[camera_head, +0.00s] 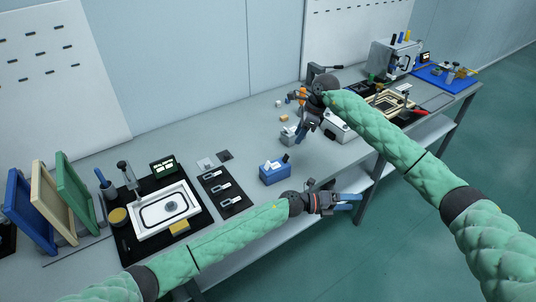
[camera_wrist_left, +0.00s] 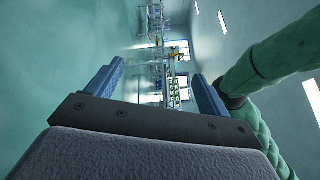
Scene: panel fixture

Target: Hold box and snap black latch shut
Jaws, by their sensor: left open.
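A small blue box (camera_head: 275,176) with a white top sits near the table's front edge in the head view. A small black piece, seemingly the latch (camera_head: 285,158), stands up at its back right corner. My left gripper (camera_head: 351,202) is to the right of the box, beyond the table's front edge. It is open and empty, pointing right, away from the box. Its two blue fingers also show apart in the left wrist view (camera_wrist_left: 157,88). My right gripper (camera_head: 302,138) is over the table behind and right of the box, pointing down; its finger gap is unclear.
A black mat (camera_head: 237,206) with several grey-white parts lies left of the box. A white framed tray (camera_head: 188,217) is further left. A small grey block (camera_head: 287,135) is beside my right gripper. Frames and tools stand at both table ends.

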